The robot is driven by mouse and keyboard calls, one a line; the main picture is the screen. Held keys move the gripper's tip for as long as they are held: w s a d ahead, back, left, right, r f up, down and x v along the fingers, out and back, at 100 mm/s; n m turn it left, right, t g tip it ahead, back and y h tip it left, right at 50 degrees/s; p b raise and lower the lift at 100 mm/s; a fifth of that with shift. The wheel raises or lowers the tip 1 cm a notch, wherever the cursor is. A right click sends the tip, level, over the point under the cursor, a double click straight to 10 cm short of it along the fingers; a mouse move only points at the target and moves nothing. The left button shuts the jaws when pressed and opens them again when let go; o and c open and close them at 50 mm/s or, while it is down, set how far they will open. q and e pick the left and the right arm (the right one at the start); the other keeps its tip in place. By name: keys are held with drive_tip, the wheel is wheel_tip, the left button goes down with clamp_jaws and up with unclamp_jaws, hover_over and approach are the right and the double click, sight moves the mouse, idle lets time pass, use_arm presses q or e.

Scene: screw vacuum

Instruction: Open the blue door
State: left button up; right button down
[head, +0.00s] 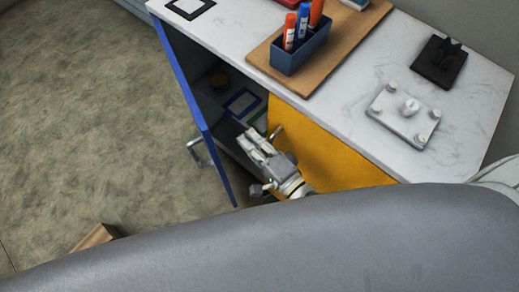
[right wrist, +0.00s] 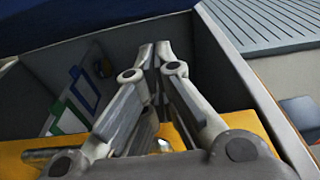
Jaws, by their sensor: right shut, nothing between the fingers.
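The blue door (head: 190,95) stands swung outward on the left of the white-topped cabinet in the head view, with a gap between it and the yellow front panel (head: 325,150). A metal handle (head: 198,153) is on its outer face. My right gripper (head: 247,140) is at the cabinet opening, between the blue door and the yellow panel, on the inner side of the door. Its fingers are together and empty, also in the right wrist view (right wrist: 155,55). I cannot tell whether it touches the door. My left gripper is out of view.
Inside the cabinet are blue and green frames (head: 242,101) and a small round yellow-dark item (head: 219,80). On the countertop are a wooden board (head: 345,45), a blue marker holder (head: 300,52) and a metal plate with knobs (head: 403,115).

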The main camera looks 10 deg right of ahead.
drive_tip(key=shift+w+a, duration=0.35)
drive_tip(key=shift+a, duration=0.6)
drive_tip(key=shift+w+a, duration=0.3)
drive_tip(key=shift+a, duration=0.6)
drive_tip(key=shift+w+a, duration=0.35)
drive_tip(key=shift+a, duration=0.6)
